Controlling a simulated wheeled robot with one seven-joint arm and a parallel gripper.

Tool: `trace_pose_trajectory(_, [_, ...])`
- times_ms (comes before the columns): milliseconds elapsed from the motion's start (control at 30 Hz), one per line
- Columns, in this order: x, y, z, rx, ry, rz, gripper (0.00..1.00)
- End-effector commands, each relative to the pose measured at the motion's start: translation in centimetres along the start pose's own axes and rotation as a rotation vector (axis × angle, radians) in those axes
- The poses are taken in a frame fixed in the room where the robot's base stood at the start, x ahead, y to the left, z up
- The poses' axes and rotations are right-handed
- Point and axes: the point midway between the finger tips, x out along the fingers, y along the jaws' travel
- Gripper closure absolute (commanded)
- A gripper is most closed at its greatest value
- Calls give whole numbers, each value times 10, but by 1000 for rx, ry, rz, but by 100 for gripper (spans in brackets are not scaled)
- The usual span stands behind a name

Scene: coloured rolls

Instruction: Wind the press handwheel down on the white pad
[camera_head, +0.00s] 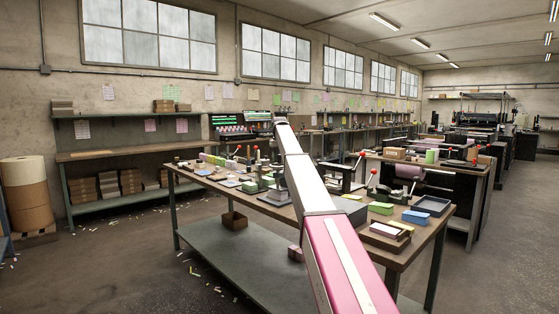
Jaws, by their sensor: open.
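My arm, pink and white, reaches up from the bottom edge across the middle of the workbench (270,202). Its visible end is near the bench's far side, and no gripper jaws show. A dark upright device (279,176) stands partly behind my arm; it may be the press, but I cannot make out a handwheel. A small pale flat piece (228,182) lies on the bench to the left of it. I cannot tell whether this is the white pad.
Green blocks (250,187), a blue block (416,217), a black tray (432,205) and red-knobbed levers crowd the bench. A brown box (234,220) sits on its lower shelf. Paper rolls (27,190) stand far left. The floor at left is mostly open, with paper scraps.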

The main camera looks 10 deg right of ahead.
Motion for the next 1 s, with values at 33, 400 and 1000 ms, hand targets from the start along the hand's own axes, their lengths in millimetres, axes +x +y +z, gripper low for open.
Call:
trace_pose_trajectory(33, [-4, 0, 0, 0, 0, 0, 53])
trace_pose_trajectory(400, [-61, 0, 2, 0, -1, 0, 53])
trace_pose_trajectory(1000, [-104, 0, 0, 0, 0, 0, 54])
